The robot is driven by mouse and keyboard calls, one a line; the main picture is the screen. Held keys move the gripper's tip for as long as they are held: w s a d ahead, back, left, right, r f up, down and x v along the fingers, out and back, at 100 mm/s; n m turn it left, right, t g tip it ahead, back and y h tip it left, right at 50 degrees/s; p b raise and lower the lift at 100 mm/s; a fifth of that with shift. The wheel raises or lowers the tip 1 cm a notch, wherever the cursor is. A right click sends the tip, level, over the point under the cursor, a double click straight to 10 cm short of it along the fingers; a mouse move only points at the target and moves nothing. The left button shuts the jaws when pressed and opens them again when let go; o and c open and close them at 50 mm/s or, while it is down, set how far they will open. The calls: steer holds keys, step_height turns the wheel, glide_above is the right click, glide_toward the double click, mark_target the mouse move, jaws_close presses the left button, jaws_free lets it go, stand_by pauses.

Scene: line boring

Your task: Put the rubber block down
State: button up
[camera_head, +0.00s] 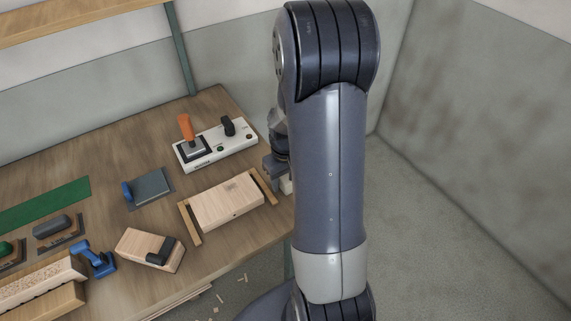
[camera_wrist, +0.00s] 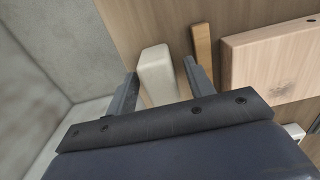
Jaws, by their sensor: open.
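The rubber block, a pale cream block with rounded edges, shows in the wrist view (camera_wrist: 156,62) on the brown wooden table. A small part of it shows in the head view (camera_head: 286,187), at the table's right edge beside my arm. My gripper (camera_wrist: 160,78) is open, with one finger on each side of the block. The left finger is close to the block, and a gap shows at the right finger. The block's near end is hidden behind my gripper's body. In the head view my arm covers much of this area.
A light wooden board (camera_head: 228,201) lies between two wooden strips; the nearer strip (camera_wrist: 203,55) is just right of my gripper. A white control box (camera_head: 216,146) with an orange lever stands behind. Floor drops away right.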

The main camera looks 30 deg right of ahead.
mark_target(285, 178)
step_height(285, 178, up, 12)
steer(key=shift+f, duration=0.2)
stand_by(0.4)
step_height(285, 178, down, 13)
steer(key=shift+r+b, duration=0.1)
steer(key=shift+b, duration=0.2)
steer(key=shift+r+p, duration=0.3)
steer(key=shift+r, duration=0.85)
